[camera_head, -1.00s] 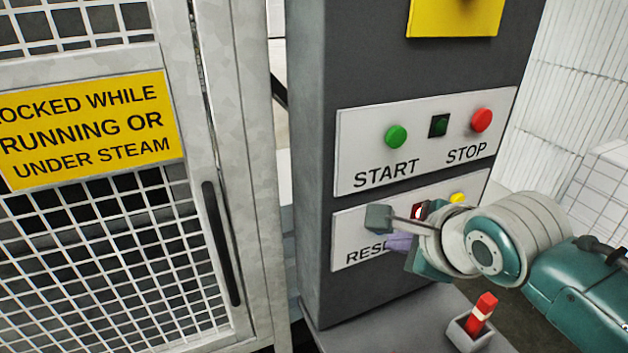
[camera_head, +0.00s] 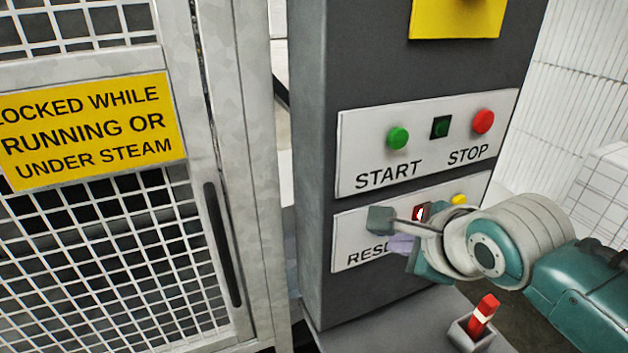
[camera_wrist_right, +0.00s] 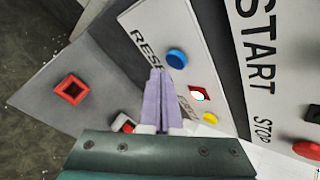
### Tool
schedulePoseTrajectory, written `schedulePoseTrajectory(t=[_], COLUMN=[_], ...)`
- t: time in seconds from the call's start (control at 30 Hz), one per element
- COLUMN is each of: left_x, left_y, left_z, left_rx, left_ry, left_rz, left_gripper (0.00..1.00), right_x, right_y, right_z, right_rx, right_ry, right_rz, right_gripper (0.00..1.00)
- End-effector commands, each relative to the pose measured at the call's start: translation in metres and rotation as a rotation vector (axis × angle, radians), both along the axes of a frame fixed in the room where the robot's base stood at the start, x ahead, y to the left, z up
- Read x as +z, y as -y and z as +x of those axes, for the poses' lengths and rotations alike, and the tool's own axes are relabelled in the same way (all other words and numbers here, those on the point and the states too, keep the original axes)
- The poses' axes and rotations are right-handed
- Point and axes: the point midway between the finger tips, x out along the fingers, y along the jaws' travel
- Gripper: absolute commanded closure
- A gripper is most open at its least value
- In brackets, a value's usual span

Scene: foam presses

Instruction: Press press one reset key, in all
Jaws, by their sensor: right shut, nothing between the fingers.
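The white RESET panel (camera_head: 347,245) is on the lower part of the grey column. It carries a blue button (camera_wrist_right: 176,57), a lit red indicator (camera_head: 422,212) and a yellow button (camera_head: 459,199). The right wrist view also shows the lit indicator (camera_wrist_right: 200,94) and the yellow button (camera_wrist_right: 210,118). My right gripper (camera_head: 400,243) is in front of this panel, its lavender fingers shut and empty. In the right wrist view the fingertips (camera_wrist_right: 157,74) appear just beside and below the blue button; contact cannot be told. The blue button is hidden in the head view. My left gripper is out of view.
Above is the START/STOP panel (camera_head: 350,160) with a green button (camera_head: 398,138), a dark indicator (camera_head: 440,127) and a red button (camera_head: 483,121). A red piece with a white band (camera_head: 484,314) stands in a holder below. A mesh door (camera_head: 222,240) is at left.

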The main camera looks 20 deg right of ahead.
Motion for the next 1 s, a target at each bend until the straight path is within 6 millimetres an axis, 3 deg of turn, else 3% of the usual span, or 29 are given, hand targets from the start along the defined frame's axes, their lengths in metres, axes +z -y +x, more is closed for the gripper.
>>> schedulePoseTrajectory(t=[1.0], left_x=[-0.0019], left_y=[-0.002], left_z=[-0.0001], left_rx=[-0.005], left_ry=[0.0], left_rz=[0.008], left_gripper=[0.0], right_x=[0.0], right_y=[-0.0008], right_z=[0.0088], right_rx=[0.0], right_ry=[0.0], right_rz=[0.0], right_gripper=[1.0])
